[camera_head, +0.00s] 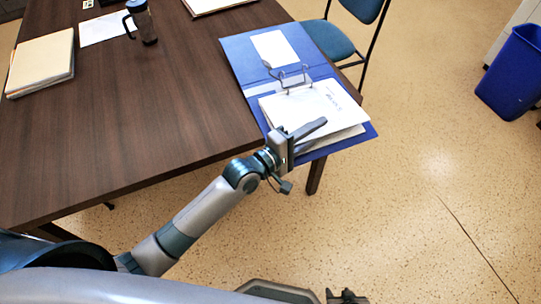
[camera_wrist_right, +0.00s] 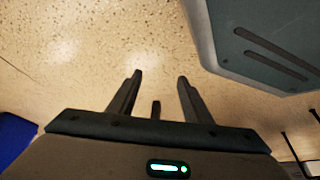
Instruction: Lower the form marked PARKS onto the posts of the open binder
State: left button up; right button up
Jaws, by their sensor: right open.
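The open blue binder (camera_head: 239,55) lies at the table's right corner, its near part reaching past the edge. Its metal posts (camera_head: 290,76) stand up near the middle, arched. A white sheet (camera_head: 318,103) with small dark writing lies on the paper stack in the near half, close to the posts; I cannot read its mark or tell whether the posts pass through it. My left gripper (camera_head: 314,134) is at the near edge of this stack; its finger gap is not clear. My right gripper (camera_wrist_right: 160,76) is open and empty above the floor, low in the head view (camera_head: 347,296).
The dark table (camera_head: 130,110) holds a mug (camera_head: 142,22), a paper stack (camera_head: 41,63) and a loose sheet (camera_head: 104,27) at left. A blue chair (camera_head: 328,40) stands behind the binder. A blue bin (camera_head: 512,75) is at far right. The floor at right is clear.

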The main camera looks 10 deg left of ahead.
pick_arm(q)
jog(key=b+v, duration=0.1)
jog(key=v, duration=1.6)
jog(key=shift+s+b, duration=0.25)
jog(key=shift+b, duration=0.05)
pick_arm(e)
jog(key=shift+s+d+f+g, duration=0.5)
jog(key=shift+s+d, duration=0.25)
pick_arm(q)
jog(key=shift+a, duration=0.15)
pick_arm(e)
jog(key=shift+s+a, duration=0.1)
